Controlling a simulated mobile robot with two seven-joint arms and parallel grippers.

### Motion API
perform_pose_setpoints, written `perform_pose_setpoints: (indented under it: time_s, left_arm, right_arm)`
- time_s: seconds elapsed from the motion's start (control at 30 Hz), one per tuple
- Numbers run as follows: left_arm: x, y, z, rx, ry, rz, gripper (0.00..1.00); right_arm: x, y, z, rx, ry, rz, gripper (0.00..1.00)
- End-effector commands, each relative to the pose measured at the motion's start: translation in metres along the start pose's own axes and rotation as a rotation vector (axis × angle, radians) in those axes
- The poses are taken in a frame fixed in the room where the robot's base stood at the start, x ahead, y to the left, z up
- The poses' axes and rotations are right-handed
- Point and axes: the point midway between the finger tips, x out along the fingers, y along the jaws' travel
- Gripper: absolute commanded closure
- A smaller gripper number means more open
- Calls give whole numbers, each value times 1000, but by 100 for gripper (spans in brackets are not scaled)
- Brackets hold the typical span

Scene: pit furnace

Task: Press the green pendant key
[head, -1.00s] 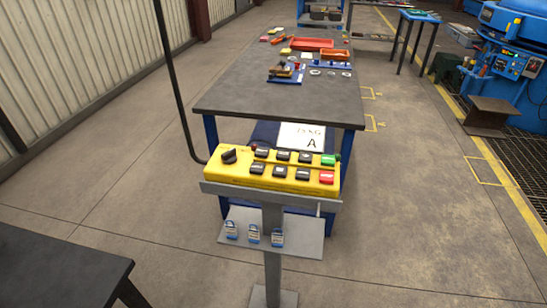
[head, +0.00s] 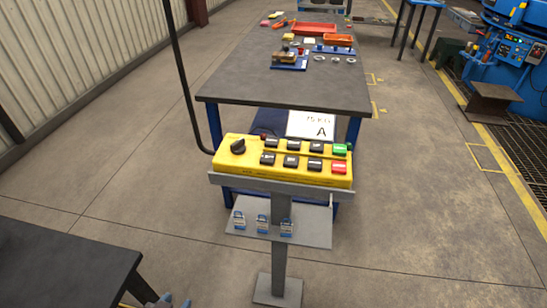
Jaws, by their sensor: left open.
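The yellow pendant (head: 230,173) rests on a grey stand in the middle of the head view. Its green key (head: 340,149) is in the upper row at the right end, just above a red key (head: 338,167). Nothing covers the green key. My left gripper (head: 171,300) shows only as a tip at the bottom edge, left of the stand and well apart from the pendant. It is open, with nothing seen between its fingers. My right gripper is out of view.
Several black keys and a black rotary knob (head: 238,146) share the pendant. A black cable rises from its left. A shelf with padlocks (head: 262,224) is below. A dark table (head: 65,260) stands lower left, and a workbench (head: 235,88) behind.

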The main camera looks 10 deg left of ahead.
Motion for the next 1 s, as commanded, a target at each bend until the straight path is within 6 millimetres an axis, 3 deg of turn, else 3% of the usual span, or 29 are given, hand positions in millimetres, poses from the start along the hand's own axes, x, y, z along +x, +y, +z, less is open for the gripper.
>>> perform_pose_setpoints:
  time_s: [0.47, 1.0]
  left_arm:
    - [6, 1, -10, 3, 19, 3, 57]
    - [1, 0, -1, 0, 2, 0, 57]
  right_arm:
    - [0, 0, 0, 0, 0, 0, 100]
    - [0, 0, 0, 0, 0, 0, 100]
